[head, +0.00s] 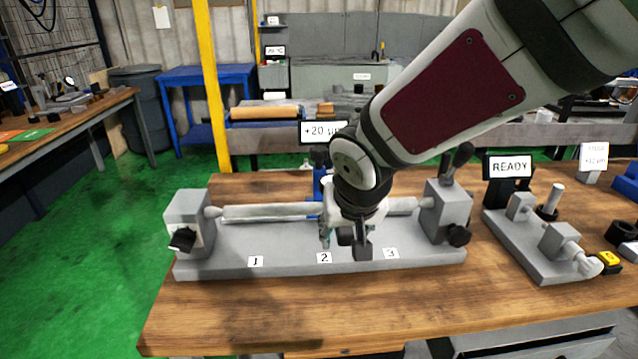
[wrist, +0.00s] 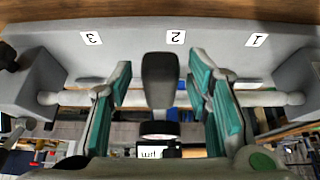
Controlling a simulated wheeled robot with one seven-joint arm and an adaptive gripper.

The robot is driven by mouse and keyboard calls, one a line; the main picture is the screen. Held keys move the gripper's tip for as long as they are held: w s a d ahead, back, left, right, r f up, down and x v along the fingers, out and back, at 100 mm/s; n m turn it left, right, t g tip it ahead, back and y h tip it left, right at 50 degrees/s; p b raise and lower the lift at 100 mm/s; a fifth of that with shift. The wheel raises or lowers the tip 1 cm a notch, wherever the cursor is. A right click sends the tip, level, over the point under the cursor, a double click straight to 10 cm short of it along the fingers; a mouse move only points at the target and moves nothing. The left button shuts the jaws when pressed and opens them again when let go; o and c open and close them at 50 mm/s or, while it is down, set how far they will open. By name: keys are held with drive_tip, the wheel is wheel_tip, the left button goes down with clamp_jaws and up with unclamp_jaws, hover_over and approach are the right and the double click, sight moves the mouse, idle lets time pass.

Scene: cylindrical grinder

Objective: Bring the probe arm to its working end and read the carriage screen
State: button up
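The grey fixture (head: 215,262) carries a pale cylindrical bar (head: 268,212) between two end blocks, with labels 1, 2 and 3 along its front. A screen reading "+20 µm" (head: 322,131) stands behind the bar above a blue upright (head: 319,190). In the wrist view a dark grey bar (wrist: 160,80), seemingly the probe arm, reaches across toward label 2 (wrist: 175,37). My gripper (wrist: 160,75) is open, its teal-padded fingers on either side of this bar with gaps. In the head view my wrist hides much of the gripper (head: 344,238) and the carriage.
A second grey fixture (head: 530,250) with a "READY" screen (head: 509,167) stands to the right on the wooden bench (head: 300,315). A small sign (head: 593,156), black parts and a yellow item (head: 608,260) lie further right. The bench front is clear. A yellow post (head: 208,90) rises behind.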

drive_tip(key=v, duration=1.2)
idle(0.8)
drive_tip(key=s+d+r+p, duration=0.2)
drive_tip(key=s+d+p, duration=0.2)
drive_tip(key=s, duration=0.6)
drive_tip(key=s+d+r+g+p, duration=0.1)
drive_tip(key=s+d+r+p, duration=0.2)
drive_tip(key=s+d, duration=0.4)
drive_tip(key=s+p, duration=0.1)
drive_tip(key=s, duration=0.2)
drive_tip(key=shift+g+p, duration=0.3)
drive_tip(key=shift+p, duration=0.1)
drive_tip(key=shift+s+r, duration=0.15)
drive_tip(key=shift+c, duration=0.6)
idle(0.3)
